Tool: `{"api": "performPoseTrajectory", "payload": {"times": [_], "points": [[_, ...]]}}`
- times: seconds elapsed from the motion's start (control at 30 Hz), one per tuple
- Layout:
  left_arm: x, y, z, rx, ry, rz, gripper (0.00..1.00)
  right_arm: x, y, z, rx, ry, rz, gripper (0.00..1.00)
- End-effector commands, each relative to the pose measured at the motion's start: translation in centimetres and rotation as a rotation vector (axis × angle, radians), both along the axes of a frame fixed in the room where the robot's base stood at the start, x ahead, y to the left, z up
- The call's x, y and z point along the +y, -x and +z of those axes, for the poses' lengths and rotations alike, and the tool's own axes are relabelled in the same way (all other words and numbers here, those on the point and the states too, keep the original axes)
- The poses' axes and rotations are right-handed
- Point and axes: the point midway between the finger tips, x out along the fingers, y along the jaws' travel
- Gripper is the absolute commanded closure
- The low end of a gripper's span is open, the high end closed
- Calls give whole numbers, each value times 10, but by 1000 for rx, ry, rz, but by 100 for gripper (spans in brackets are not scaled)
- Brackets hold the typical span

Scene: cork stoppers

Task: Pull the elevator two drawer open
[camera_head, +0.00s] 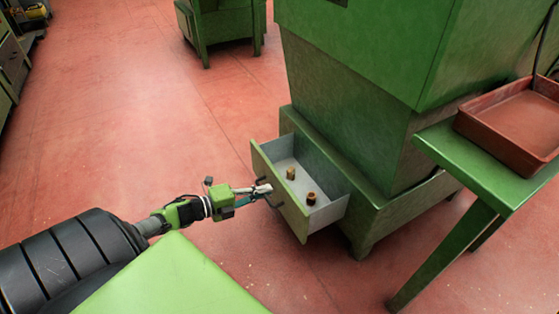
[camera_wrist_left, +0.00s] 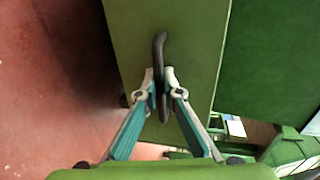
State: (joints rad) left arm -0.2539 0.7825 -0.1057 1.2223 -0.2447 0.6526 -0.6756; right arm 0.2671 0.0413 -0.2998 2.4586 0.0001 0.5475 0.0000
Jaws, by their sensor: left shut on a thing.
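A green drawer (camera_head: 279,195) stands partly pulled out from the base of a large green machine (camera_head: 350,110). Two small cork stoppers, one light (camera_head: 291,173) and one dark brown (camera_head: 311,198), stand upright inside it on the pale drawer floor. My left gripper (camera_head: 264,190) is at the drawer front, shut on its dark handle. The left wrist view shows the fingers (camera_wrist_left: 160,88) on both sides of the curved dark handle (camera_wrist_left: 160,50), against the green drawer front (camera_wrist_left: 190,30). My right gripper is not in view.
A green table (camera_head: 440,150) with a reddish-brown tray (camera_head: 510,120) stands at the right, its leg slanting to the floor. Another green machine (camera_head: 225,22) stands at the back. The red floor (camera_head: 130,110) left of the drawer is clear.

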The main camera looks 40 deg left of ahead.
Motion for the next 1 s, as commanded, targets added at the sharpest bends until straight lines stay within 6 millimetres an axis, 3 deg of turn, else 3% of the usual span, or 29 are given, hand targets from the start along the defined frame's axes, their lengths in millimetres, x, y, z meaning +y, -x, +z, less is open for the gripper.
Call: {"api": "performPoseTrajectory", "payload": {"times": [0.1, 0.3, 0.8, 0.83, 1.0], "points": [[7, 21, 1, 4, 2, 1, 100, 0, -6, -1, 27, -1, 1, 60], [15, 39, 0, 1, 3, 0, 100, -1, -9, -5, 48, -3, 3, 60], [17, 45, -1, 1, 1, -2, 100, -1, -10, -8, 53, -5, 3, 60], [18, 45, -1, 1, 1, -2, 88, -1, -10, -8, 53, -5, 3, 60], [18, 44, -1, 0, 1, -1, 86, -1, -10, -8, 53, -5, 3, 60]]}}
